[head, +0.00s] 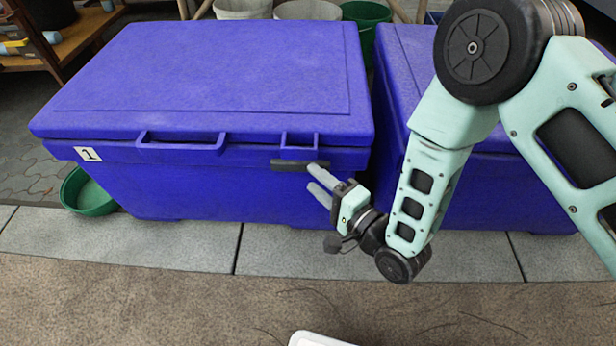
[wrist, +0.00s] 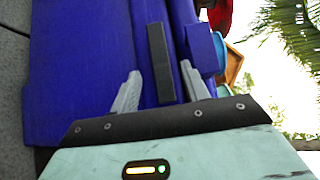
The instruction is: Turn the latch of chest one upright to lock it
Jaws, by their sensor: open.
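Chest one (head: 200,190) is a blue chest with a white "1" label (head: 88,154) on its front left, and its lid is down. Its latch (head: 288,165) is a dark bar lying horizontal on the front, below the small right-hand lid loop (head: 299,140). My gripper (head: 312,177) is open at the latch's right end, with its upper finger overlapping that end in the head view. The wrist view is turned sideways; there the latch (wrist: 159,55) runs between the two grey fingers with a gap on both sides. I cannot tell whether either finger touches it.
A second blue chest (head: 400,75) stands close on the right, partly hidden by my arm. A green bowl (head: 90,192) sits at chest one's left foot. Buckets (head: 307,10) stand behind. The paving (head: 170,240) in front is clear. A white object (head: 315,339) shows at the bottom edge.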

